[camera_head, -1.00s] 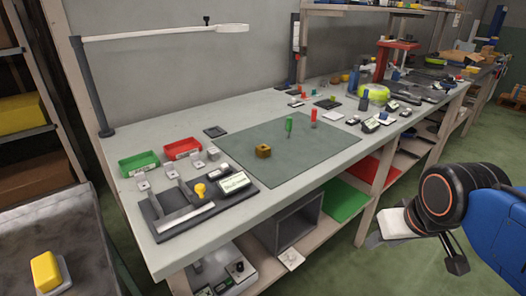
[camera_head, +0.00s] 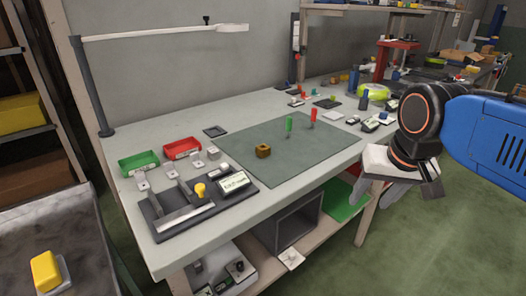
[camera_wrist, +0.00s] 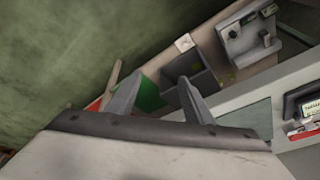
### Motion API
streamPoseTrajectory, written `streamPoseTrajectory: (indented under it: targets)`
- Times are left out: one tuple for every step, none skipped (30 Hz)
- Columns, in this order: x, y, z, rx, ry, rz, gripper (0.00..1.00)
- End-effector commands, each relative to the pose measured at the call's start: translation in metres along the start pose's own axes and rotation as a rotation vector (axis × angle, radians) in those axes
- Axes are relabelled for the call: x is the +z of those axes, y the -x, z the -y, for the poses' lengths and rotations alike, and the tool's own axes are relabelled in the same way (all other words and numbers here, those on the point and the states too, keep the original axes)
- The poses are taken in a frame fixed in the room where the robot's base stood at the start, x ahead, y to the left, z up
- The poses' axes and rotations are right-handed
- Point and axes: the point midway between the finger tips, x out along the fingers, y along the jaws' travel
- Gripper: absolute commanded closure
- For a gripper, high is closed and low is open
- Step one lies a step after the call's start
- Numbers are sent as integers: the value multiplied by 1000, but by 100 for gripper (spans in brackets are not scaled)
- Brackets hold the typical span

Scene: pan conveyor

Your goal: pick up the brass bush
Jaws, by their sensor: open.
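The brass bush (camera_head: 263,151), a small brown-gold block with a dark hole in its top, sits on the grey-green mat (camera_head: 310,163) on the workbench in the head view. It does not show in the wrist view. My gripper (camera_head: 378,200) hangs off the bench's front edge, to the right of the bush and well apart from it. In the wrist view my gripper (camera_wrist: 160,82) has its two fingers spread, with nothing between them.
Green and red screwdriver-like tools (camera_head: 289,124) stand on the mat right of the bush. A green bin (camera_head: 139,162) and a red bin (camera_head: 181,148) stand left. A dark fixture tray (camera_head: 160,229) lies at the front left. A lamp arm (camera_head: 150,34) spans the back left.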

Motion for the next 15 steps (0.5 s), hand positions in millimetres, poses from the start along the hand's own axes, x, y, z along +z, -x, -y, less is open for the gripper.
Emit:
streamPoseTrajectory:
  targets:
    - [-16,9,11,-2,-26,16,53]
    - [-24,14,16,-2,-48,26,53]
    - [-35,21,24,-1,-78,39,53]
    - [-43,26,31,-1,-99,49,53]
    - [-51,31,37,1,-121,58,53]
    - [-61,37,45,3,-149,71,53]
    - [-69,41,52,5,-171,81,53]
    - [-77,46,58,8,-192,90,53]
    - [-87,51,68,11,-220,102,53]
    - [-94,55,75,16,-241,112,53]
    - [-101,58,82,19,-262,120,53]
    - [-110,63,92,25,-291,133,53]
    - [-117,66,99,30,-312,142,53]
    - [-124,70,106,34,-333,150,53]
    - [-132,74,117,42,-360,162,53]
